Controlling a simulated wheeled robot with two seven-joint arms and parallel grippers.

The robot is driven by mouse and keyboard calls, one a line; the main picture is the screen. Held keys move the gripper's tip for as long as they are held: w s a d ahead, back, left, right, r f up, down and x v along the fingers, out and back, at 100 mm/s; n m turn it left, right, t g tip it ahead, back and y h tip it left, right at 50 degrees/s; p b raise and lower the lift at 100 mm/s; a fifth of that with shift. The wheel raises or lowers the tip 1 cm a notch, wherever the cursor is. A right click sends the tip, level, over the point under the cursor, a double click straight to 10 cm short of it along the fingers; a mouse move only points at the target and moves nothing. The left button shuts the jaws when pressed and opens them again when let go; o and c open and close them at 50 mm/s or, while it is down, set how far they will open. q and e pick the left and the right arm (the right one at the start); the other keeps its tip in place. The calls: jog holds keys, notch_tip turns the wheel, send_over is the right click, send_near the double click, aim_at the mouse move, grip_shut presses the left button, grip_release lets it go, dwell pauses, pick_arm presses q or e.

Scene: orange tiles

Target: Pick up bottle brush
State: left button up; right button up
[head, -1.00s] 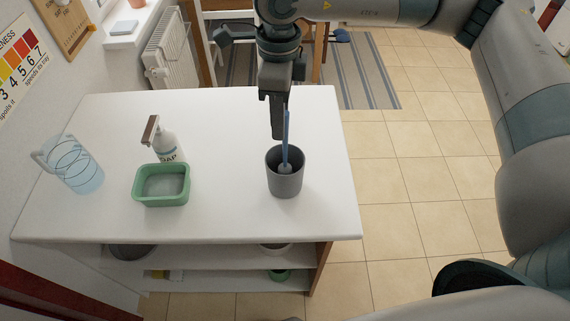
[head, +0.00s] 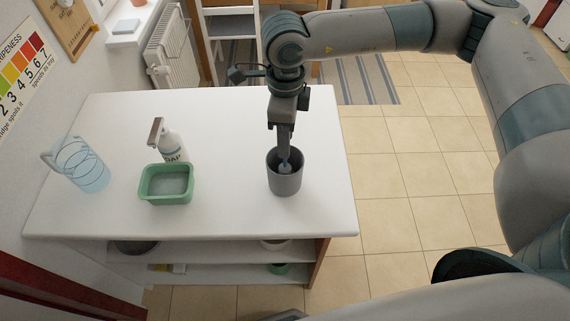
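The bottle brush (head: 285,168) stands in a grey cup (head: 286,184) on the white counter. Only a bit of its blue lower part shows inside the cup; my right gripper hides the handle. My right gripper (head: 284,150) points straight down over the cup, with its fingertips at about the height of the rim. The fingers overlap the handle in this view, and I cannot tell whether they are closed on it. My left gripper is not in view.
On the white counter (head: 225,215), a green tub (head: 166,196), a soap bottle (head: 172,145) and a clear blue pitcher (head: 82,166) stand left of the cup. The counter between the tub and the cup is bare. Shelves below hold some bowls.

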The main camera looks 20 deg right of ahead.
grip_shut()
jog(key=shift+r, duration=0.1)
notch_tip(320, 180, up, 9)
jog(key=b, duration=0.4)
jog(key=shift+f, duration=0.2)
jog(key=shift+r+b, duration=0.35)
jog(key=shift+r, duration=0.4)
